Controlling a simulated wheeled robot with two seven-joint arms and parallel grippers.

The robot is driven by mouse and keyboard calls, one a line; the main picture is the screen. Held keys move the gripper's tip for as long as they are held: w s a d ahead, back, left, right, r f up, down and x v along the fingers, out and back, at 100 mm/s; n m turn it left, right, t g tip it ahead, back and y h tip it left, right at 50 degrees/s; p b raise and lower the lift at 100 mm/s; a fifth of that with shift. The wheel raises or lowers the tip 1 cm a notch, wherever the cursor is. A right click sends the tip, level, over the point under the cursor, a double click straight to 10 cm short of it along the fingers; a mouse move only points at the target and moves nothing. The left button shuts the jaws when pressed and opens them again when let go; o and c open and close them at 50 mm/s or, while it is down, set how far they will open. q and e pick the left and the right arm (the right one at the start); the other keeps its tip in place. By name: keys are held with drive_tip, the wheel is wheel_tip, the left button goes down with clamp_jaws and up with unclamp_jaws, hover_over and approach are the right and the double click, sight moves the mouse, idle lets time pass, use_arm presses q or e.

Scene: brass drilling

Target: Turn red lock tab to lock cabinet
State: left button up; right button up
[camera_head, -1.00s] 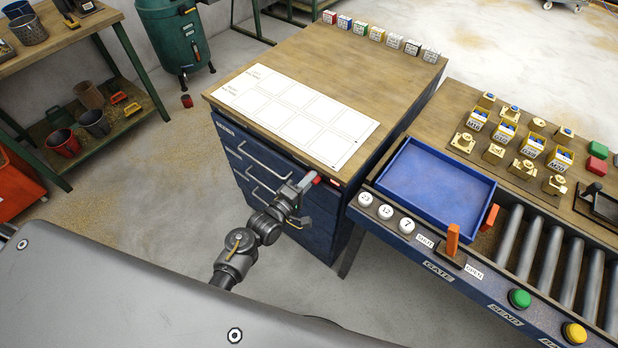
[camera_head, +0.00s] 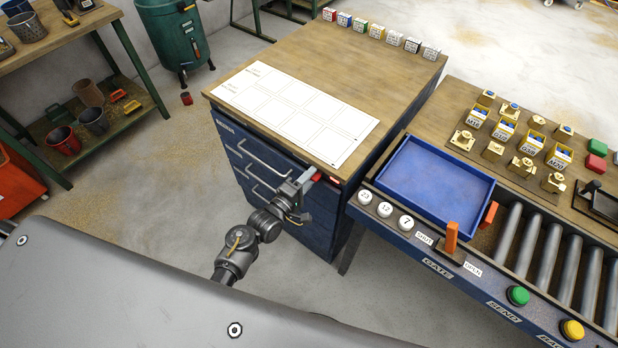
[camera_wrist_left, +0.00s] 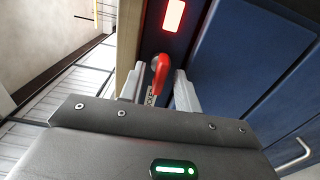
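The red lock tab (camera_head: 316,177) sits at the upper right corner of the blue cabinet's (camera_head: 318,215) drawer front, just below the wooden top. In the left wrist view the red tab (camera_wrist_left: 160,70) stands between the two fingers of my left gripper (camera_wrist_left: 158,90). A gap shows on each side of it, so the fingers are apart and do not appear to clamp it. In the head view my left gripper (camera_head: 303,180) is right at the tab and partly covers the cabinet front. My right gripper is not in view.
A lit red indicator (camera_wrist_left: 175,14) is on the cabinet near the tab. Drawer handles (camera_head: 262,158) stick out left of the gripper. The conveyor table with a blue tray (camera_head: 434,180) stands close on the right. Open floor lies left of the cabinet.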

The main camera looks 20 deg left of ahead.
use_arm(q)
drive_tip(key=b+v, duration=0.1)
drive_tip(key=v, duration=1)
drive_tip(key=shift+b, duration=0.4)
drive_tip(key=shift+w+d, duration=0.1)
